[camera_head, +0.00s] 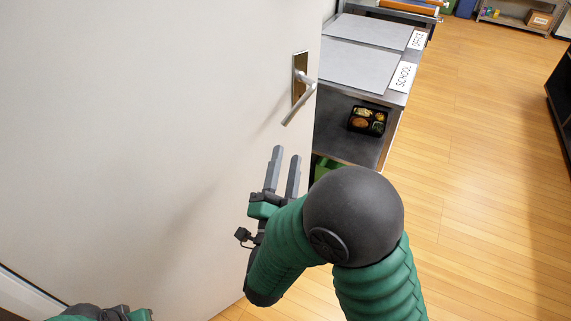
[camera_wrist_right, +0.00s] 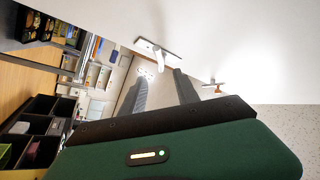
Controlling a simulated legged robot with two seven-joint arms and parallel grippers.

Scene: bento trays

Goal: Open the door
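The white door (camera_head: 150,120) fills the left of the head view, its edge running down near the middle. In the right wrist view the door handle (camera_wrist_right: 153,50) shows beyond the parted fingers (camera_wrist_right: 160,92). Only a bit of my left arm shows at the bottom left; its fingers are out of view.
A grey counter (camera_head: 350,145) right of the door edge holds a bento tray (camera_head: 367,120) and "SCHOOL" (camera_head: 403,77) and "OFFICE" (camera_head: 417,40) signs. A dark shelf (camera_head: 562,100) stands at far right. The wooden floor (camera_head: 480,180) between is clear.

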